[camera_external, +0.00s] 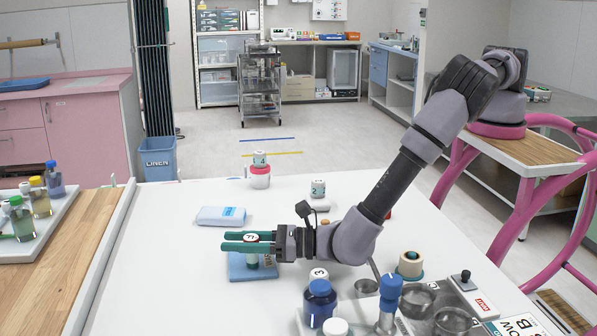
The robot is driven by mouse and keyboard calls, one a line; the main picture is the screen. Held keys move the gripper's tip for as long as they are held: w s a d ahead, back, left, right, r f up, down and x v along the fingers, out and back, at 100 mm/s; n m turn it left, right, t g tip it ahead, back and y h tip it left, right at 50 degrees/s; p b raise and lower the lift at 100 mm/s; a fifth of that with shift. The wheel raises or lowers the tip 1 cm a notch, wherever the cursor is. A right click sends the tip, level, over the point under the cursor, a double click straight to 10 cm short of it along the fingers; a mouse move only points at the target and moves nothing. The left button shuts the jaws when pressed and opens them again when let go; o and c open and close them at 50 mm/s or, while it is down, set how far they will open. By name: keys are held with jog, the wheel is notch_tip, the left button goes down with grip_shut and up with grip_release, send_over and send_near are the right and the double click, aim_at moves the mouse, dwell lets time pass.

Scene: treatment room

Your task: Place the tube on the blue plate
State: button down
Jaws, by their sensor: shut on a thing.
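The blue plate (240,270) is a small flat blue square on the white table, at left of centre in the external view. My gripper (230,242) comes in from the right, level, with its teal fingers over the plate. It is shut on a small tube (252,237) with a white numbered top. The tube is upright between the fingers, and its lower part shows below them, over the plate. I cannot tell whether its bottom touches the plate.
A white and light-blue packet (221,216) lies just behind the plate. A red and white jar (260,178) and a numbered white container (318,189) stand farther back. Blue-capped bottles (320,303) (389,302) and metal bowls (417,299) crowd the front right. The table's left side is clear.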

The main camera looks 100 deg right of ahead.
jog(key=shift+f, duration=0.15)
jog(key=c, duration=0.5)
grip_release()
